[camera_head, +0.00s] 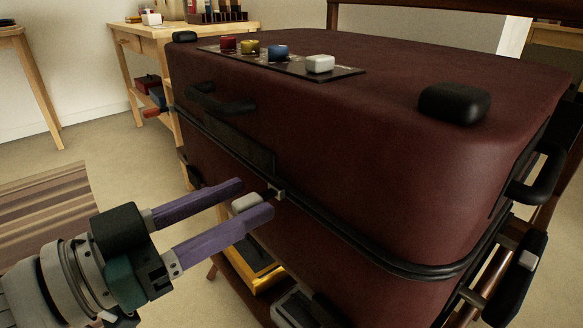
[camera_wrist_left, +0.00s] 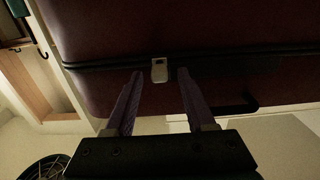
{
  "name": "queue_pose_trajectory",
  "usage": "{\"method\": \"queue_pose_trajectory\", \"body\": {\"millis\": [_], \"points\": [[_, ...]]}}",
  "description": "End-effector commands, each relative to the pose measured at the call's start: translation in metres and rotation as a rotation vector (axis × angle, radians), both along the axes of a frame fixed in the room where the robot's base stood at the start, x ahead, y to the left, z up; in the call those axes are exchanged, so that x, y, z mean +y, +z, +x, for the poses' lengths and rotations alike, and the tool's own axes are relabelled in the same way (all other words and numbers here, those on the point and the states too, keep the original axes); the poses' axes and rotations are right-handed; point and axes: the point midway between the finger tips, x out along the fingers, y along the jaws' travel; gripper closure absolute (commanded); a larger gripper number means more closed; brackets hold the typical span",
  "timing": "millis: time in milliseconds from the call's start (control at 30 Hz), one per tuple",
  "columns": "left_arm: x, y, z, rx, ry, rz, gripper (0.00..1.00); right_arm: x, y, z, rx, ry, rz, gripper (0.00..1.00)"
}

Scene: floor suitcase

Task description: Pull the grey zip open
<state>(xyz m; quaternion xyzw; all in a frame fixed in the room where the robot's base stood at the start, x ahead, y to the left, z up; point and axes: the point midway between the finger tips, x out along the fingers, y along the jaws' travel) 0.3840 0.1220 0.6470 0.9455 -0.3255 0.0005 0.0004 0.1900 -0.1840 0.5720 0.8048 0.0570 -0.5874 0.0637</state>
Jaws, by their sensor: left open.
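The dark red suitcase (camera_head: 340,130) stands large in the head view, with a dark zip seam running around its side. The grey zip pull (camera_head: 246,204) sticks out from a small metal slider on the seam. It also shows in the left wrist view (camera_wrist_left: 159,72). My left gripper (camera_head: 256,198) has purple fingers that are open, one on each side of the pull. In the left wrist view the fingertips (camera_wrist_left: 160,75) lie apart from the pull, with a gap on both sides. My right gripper is not in view.
A dark panel with several coloured knobs (camera_head: 278,52) and a white block (camera_head: 320,64) lies on top of the suitcase. Black handles (camera_head: 232,107) stick out from its side. A wooden table (camera_head: 150,30) stands behind at the left. A striped rug (camera_head: 50,210) lies on the floor.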

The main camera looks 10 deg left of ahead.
Motion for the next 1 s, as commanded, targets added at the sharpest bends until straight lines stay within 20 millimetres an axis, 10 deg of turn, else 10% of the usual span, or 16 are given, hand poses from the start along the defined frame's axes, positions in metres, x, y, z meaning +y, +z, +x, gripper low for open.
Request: {"method": "queue_pose_trajectory", "body": {"millis": [433, 1000], "points": [[-0.0091, 0.0, 0.0112, 0.001, 0.0, 0.001, 0.46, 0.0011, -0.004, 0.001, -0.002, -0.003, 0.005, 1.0], [-0.0088, -0.0001, 0.011, 0.0, 0.0, 0.001, 1.0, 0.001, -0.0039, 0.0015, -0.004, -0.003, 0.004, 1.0]]}}
